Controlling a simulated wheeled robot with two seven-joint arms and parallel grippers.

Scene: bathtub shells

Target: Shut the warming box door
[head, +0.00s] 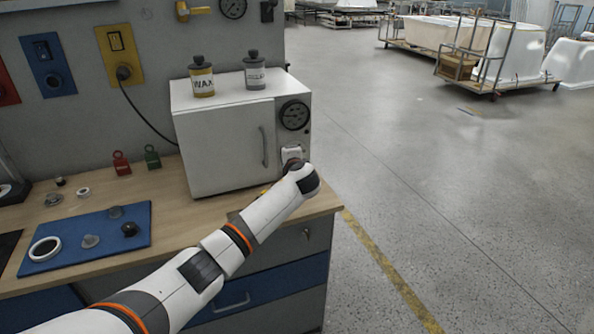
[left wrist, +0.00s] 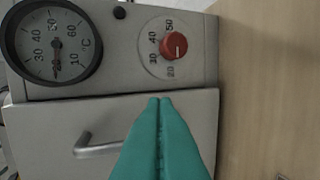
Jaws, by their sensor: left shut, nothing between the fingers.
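The warming box (head: 205,120) is a pale cabinet on the wooden bench. Its door (head: 228,150), with a vertical bar handle (head: 264,146), looks flush or nearly flush with the front; a thin seam shows beside the control panel. In the left wrist view the door (left wrist: 60,120) and handle (left wrist: 95,148) lie below the panel. My left gripper (left wrist: 160,100) is shut and empty, its teal fingertips over the door edge near the red knob (left wrist: 174,45). Whether they touch is unclear. In the head view my wrist hides the fingers. My right gripper is out of view.
A wax jar (head: 202,78) and a grey jar (head: 254,70) stand on the box. A round gauge (head: 294,115) is on its panel. A blue mat (head: 85,240) with small parts lies on the bench at left. Open floor lies to the right.

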